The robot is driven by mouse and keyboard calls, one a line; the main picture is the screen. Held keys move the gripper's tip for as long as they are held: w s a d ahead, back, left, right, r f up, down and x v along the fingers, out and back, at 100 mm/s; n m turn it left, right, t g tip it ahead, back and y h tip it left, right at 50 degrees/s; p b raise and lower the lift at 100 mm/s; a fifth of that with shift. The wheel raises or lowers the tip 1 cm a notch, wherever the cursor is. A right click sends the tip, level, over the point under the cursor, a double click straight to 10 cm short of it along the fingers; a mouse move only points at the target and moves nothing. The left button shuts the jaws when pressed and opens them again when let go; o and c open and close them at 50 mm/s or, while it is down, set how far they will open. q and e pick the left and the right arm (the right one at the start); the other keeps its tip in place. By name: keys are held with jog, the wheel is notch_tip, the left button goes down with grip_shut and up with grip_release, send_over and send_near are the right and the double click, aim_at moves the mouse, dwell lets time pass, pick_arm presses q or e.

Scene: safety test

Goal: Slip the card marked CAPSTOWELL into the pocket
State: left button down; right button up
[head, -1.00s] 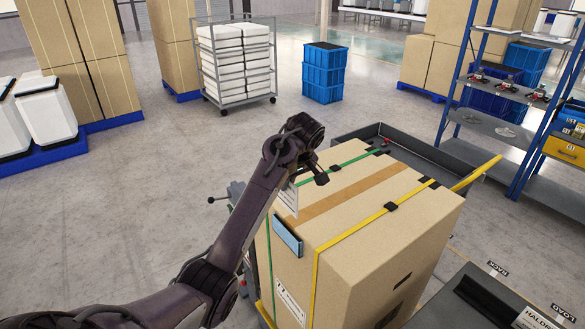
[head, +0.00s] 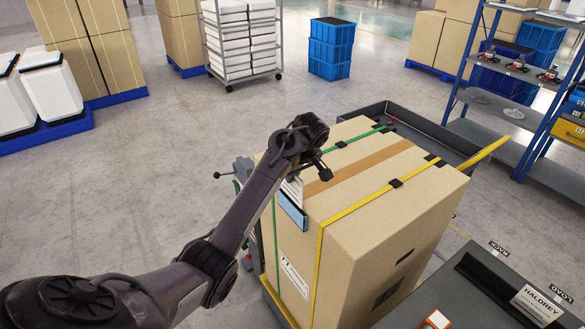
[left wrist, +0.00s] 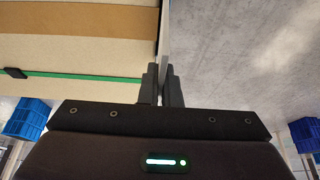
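The tall brown carton (head: 375,235) stands in the middle of the head view. A light-blue pocket (head: 292,215) is on its left side, near the top edge. My left gripper (head: 299,172) is just above the pocket. It is shut on a white card (head: 292,187), whose print I cannot read here. The card's lower edge meets the pocket's top; I cannot tell how much is inside. In the left wrist view the card (left wrist: 164,35) shows edge-on between the closed fingers (left wrist: 163,85), beside the carton face. My right gripper is out of view.
Green (head: 352,137) and yellow (head: 350,208) straps cross the carton. A dark bench (head: 455,290) at the lower right bears a card reading HALDREY (head: 537,303). A blue shelf rack (head: 515,135) stands at the right. Open floor (head: 150,190) lies left.

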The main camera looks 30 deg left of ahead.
aim_at(292, 193)
pick_arm(q)
jog(key=shift+f+b, duration=0.95)
jog(key=shift+f, duration=2.1)
jog(key=shift+s+f, duration=0.15)
jog(key=shift+f, duration=0.1)
